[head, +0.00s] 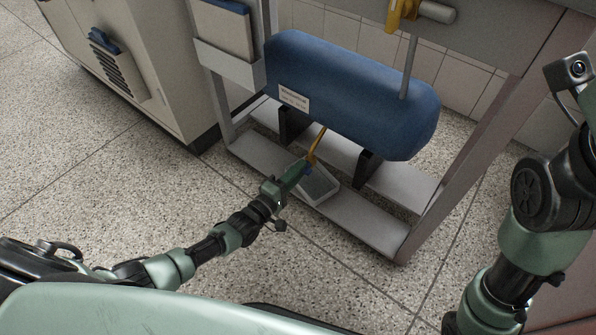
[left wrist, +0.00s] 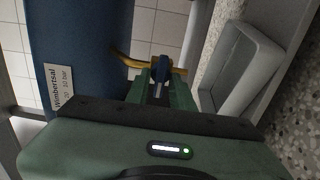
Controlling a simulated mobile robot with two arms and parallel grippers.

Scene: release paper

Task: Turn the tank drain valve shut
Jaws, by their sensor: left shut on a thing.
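The blue tank (head: 350,95) lies horizontally in a grey frame, and its side with a white label shows in the left wrist view (left wrist: 75,40). A yellow drain pipe (head: 318,141) comes down from its underside. In the left wrist view the brass-coloured pipe (left wrist: 128,62) leads to the drain valve, whose small blue handle (left wrist: 161,75) sits between my green fingers. My left gripper (head: 304,168) reaches in from the front and is shut on this handle. The fingers hide part of the valve. My right arm is at the right edge; its fingers are out of view.
A grey tray (head: 318,187) sits on the lower shelf under the valve and shows in the left wrist view (left wrist: 238,70). Frame posts (head: 470,150) stand on either side. A cabinet (head: 150,60) is at the left. The speckled floor in front is clear.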

